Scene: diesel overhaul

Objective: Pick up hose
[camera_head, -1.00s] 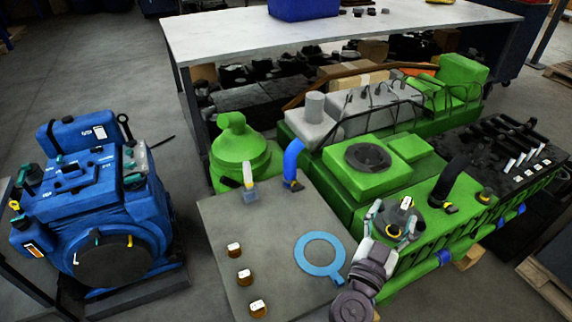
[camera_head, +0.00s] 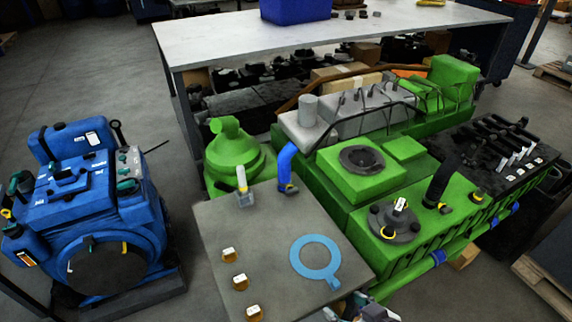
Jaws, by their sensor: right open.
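Two hoses show in the head view. A blue hose (camera_head: 286,166) stands bent at the near left of the green engine (camera_head: 365,185), its lower end in a yellow-trimmed fitting by the grey table. A black hose (camera_head: 443,181) leans upright on the engine's near green block, also with a yellow-marked lower end. My right gripper (camera_head: 360,309) is at the bottom edge, partly cut off, open, with nothing seen in it. It is apart from both hoses. My left gripper is not in view.
The grey table (camera_head: 222,220) holds a blue ring gasket (camera_head: 316,258), several small brown-based parts and a clear bottle (camera_head: 243,188). A dark round part (camera_head: 394,222) sits on the engine's near block. A blue engine (camera_head: 90,220) stands left, with free floor between.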

